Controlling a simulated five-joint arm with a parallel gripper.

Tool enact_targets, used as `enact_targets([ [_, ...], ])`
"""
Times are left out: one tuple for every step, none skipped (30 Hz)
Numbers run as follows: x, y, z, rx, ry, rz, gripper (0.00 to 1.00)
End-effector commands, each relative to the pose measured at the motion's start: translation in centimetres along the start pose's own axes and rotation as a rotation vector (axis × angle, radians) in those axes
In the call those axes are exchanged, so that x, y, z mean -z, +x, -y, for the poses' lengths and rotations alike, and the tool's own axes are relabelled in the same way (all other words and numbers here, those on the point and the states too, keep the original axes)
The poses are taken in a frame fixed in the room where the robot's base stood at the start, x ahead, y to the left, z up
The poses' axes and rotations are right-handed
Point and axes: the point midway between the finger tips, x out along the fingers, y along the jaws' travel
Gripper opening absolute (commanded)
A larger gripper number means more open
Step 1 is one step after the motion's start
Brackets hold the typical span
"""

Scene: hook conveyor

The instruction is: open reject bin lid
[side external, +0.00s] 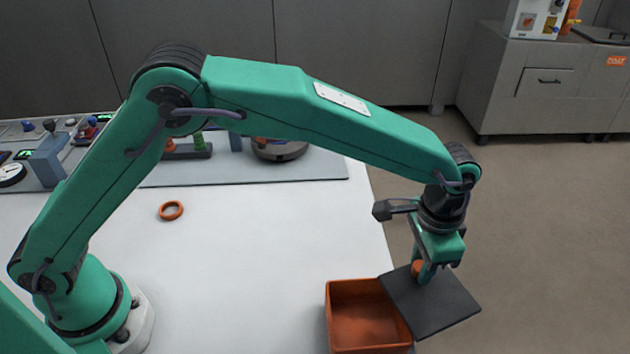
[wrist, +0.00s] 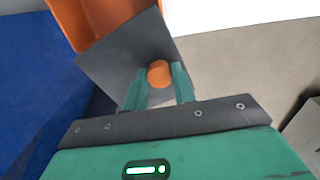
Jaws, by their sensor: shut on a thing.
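The reject bin is an orange-brown open box (side external: 343,290) at the front right of the white table; it also shows at the top of the wrist view (wrist: 75,18). Its dark grey lid (side external: 450,310) is off to the right side of the bin, so the inside shows. The lid fills the upper middle of the wrist view (wrist: 112,62). An orange knob (side external: 416,268) stands on the lid and shows in the wrist view (wrist: 159,73). My gripper (side external: 424,276) points down and is shut on the knob. I cannot tell whether the lid still touches the bin rim.
An orange ring (side external: 171,211) lies on the white table (side external: 260,235), with clear room around it. A grey panel with instruments (side external: 250,168) runs along the table's back. A grey cabinet (side external: 545,85) stands beyond the bare floor at the right.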

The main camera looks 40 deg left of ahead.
Motion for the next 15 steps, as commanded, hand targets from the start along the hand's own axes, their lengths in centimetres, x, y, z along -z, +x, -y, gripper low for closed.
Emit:
enact_targets([
  [0.6, -0.1, -0.1, 0.000, 0.041, -0.004, 0.00],
  [0.9, -0.1, -0.3, 0.000, 0.067, -0.003, 0.00],
  [1.3, -0.1, -0.4, 0.000, 0.100, -0.004, 0.00],
  [1.6, -0.1, -0.5, 0.000, 0.124, -0.004, 0.00],
  [1.8, -0.1, -0.7, 0.000, 0.147, -0.004, 0.00],
  [2.1, -0.1, -0.8, 0.000, 0.176, -0.003, 0.00],
  [2.3, -0.1, -0.9, 0.000, 0.196, -0.004, 0.00],
  [2.5, -0.1, -1.0, 0.001, 0.215, -0.005, 0.00],
  [2.7, -0.1, -1.2, 0.001, 0.239, -0.005, 0.00],
  [2.9, -0.1, -1.3, 0.001, 0.254, -0.005, 0.00],
  [3.0, -0.1, -1.4, 0.001, 0.269, -0.004, 0.00],
  [3.1, -0.1, -1.5, 0.000, 0.286, -0.003, 0.00],
  [3.3, -0.2, -1.6, 0.001, 0.298, -0.004, 0.00],
  [3.4, -0.2, -1.6, 0.001, 0.309, -0.005, 0.00],
  [3.5, -0.2, -1.7, 0.001, 0.320, -0.005, 0.00],
])
